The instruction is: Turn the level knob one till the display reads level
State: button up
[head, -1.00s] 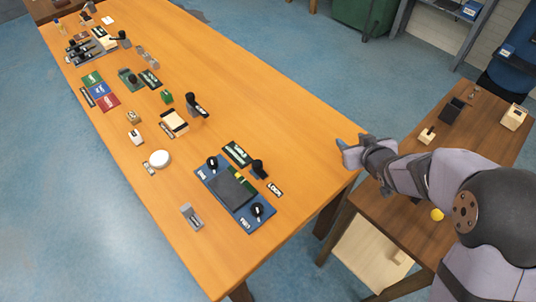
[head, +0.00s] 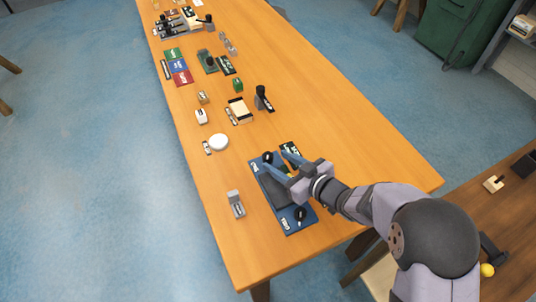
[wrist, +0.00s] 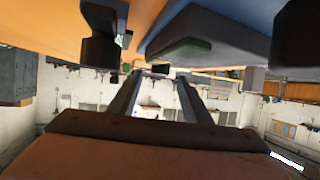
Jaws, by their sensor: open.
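The blue panel (head: 287,226) lies near the table's front end. One black knob (head: 267,157) is at its far end and another black knob (head: 300,213) at its near end. Their white labels are too small to read surely. A dark raised block (head: 273,190) sits between them; its coloured strip is mostly hidden by my gripper. My gripper (head: 279,161) is open and empty above the panel, its fingertips close to the far knob; contact cannot be told. The wrist view shows the two fingers (wrist: 157,80) apart, with the blue panel (wrist: 215,15) at upper right.
A black upright part (wrist: 100,45) is close beside the fingers in the wrist view. The table (head: 375,160) is clear at right.

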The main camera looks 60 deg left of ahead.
aim_at(270, 156)
jog(key=shift+p+x, duration=0.55)
jog(key=shift+x, duration=2.45)
jog(key=shift+w, duration=0.1)
jog(key=c, duration=1)
